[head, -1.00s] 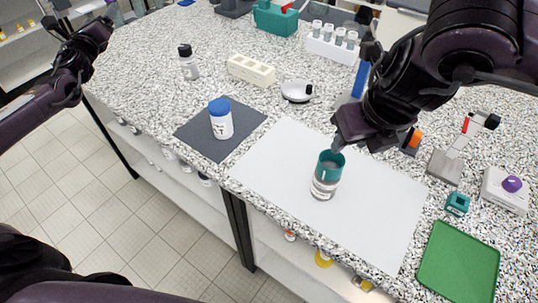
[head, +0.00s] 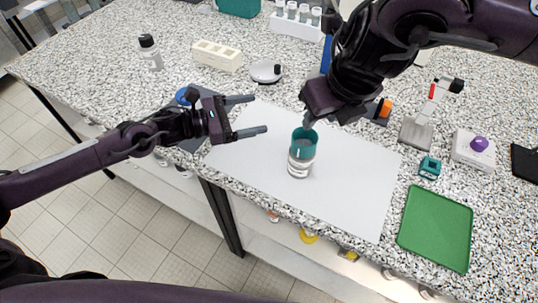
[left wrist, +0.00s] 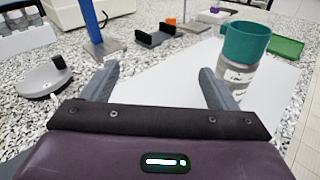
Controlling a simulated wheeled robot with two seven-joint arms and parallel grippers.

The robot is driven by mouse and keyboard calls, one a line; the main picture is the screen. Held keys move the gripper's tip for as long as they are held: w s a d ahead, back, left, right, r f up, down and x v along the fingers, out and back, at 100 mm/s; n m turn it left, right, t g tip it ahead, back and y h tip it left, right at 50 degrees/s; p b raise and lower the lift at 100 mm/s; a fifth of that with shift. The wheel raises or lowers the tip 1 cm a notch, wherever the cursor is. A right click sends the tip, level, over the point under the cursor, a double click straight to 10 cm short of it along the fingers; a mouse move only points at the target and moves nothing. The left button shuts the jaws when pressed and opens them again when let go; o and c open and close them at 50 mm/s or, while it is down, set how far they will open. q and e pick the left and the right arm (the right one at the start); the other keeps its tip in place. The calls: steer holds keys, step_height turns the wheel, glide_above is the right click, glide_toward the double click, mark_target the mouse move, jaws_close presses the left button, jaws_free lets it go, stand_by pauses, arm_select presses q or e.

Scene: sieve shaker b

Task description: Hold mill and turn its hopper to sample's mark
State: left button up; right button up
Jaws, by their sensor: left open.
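The mill has a teal hopper (head: 303,142) on a clear, labelled body (head: 299,166), and stands upright on the white sheet. Its hopper (left wrist: 245,42) and body (left wrist: 237,80) also show at the right of the left wrist view. My left gripper (head: 256,115) is open and empty, left of the mill and apart from it, fingers pointing towards the sheet. My right gripper (head: 309,121) is at the hopper's top edge; its fingers are mostly hidden by its own wrist. The sample jar's blue lid (head: 182,96) shows behind my left gripper; the rest is largely hidden. Marks are too small to read.
The white sheet (head: 340,205) is clear around the mill. A green tray (head: 435,228), teal block (head: 429,167) and grey stand (head: 416,133) are at right.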

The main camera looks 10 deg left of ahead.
mark_target(302, 157)
arm_select(q)
steer(key=s+d+f+g+h, duration=0.1)
steer(key=s+d, duration=0.1)
steer(key=s+d+f+m+g+h, duration=0.1)
steer(key=s+d+f, duration=0.1)
steer(key=s, duration=0.1)
steer(key=s+d+f+g, duration=0.1)
steer(key=s+d+f, duration=0.1)
steer(key=s, duration=0.1)
steer(key=shift+h, duration=0.4)
steer(key=shift+s+d, duration=0.2)
steer(key=shift+d, duration=0.15)
steer(key=x, duration=0.7)
steer(key=shift+d+f, duration=0.15)
steer(key=shift+d, duration=0.1)
steer(key=shift+c, duration=0.2)
